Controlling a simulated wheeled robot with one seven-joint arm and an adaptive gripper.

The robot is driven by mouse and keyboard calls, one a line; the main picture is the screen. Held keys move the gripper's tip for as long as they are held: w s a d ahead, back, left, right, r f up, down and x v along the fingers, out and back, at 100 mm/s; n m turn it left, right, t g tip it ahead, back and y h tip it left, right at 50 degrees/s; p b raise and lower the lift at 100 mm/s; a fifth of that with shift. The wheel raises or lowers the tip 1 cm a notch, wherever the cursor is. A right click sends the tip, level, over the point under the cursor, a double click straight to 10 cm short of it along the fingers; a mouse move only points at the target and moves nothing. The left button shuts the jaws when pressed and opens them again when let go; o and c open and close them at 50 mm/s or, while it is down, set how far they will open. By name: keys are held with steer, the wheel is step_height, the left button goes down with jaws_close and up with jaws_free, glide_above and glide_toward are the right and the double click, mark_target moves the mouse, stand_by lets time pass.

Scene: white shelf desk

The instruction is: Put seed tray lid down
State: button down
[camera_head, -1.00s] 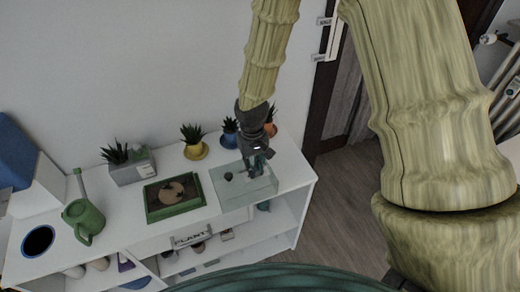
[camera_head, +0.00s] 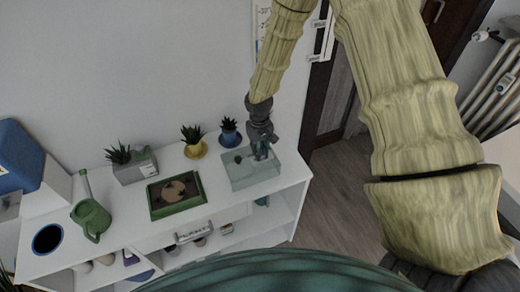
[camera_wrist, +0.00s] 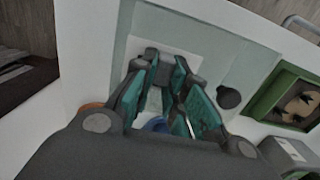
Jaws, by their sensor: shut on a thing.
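The seed tray lid (camera_head: 240,178) is a clear, pale box shape at the right end of the white desk top. It also shows in the wrist view (camera_wrist: 225,50), with a dark round spot on it. My gripper (camera_head: 262,155) points down at the lid's right part and is shut on it. In the wrist view my teal-padded fingers (camera_wrist: 160,105) stand apart over the lid; their exact contact is hard to see. The green seed tray (camera_head: 177,212) with dark soil and a brown round patch sits left of the lid, apart from it.
Potted plants stand behind: a grey planter (camera_head: 135,170), a yellow pot (camera_head: 196,151) and a blue pot (camera_head: 230,138). A green watering can (camera_head: 90,218) and a dark round opening (camera_head: 47,239) are at left. The desk's right edge is close to the lid.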

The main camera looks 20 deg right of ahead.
steer(key=shift+f, duration=0.35)
steer(key=shift+f, duration=0.1)
steer(key=c, duration=1.4)
jaws_free()
steer(key=shift+r, duration=0.2)
steer(key=shift+w+r+b, duration=0.15)
steer(key=shift+r+b, duration=1)
steer(key=shift+r, duration=1.85)
steer(key=shift+w+r+b, duration=0.1)
steer(key=shift+r+b, duration=1)
steer(key=shift+r, duration=1.85)
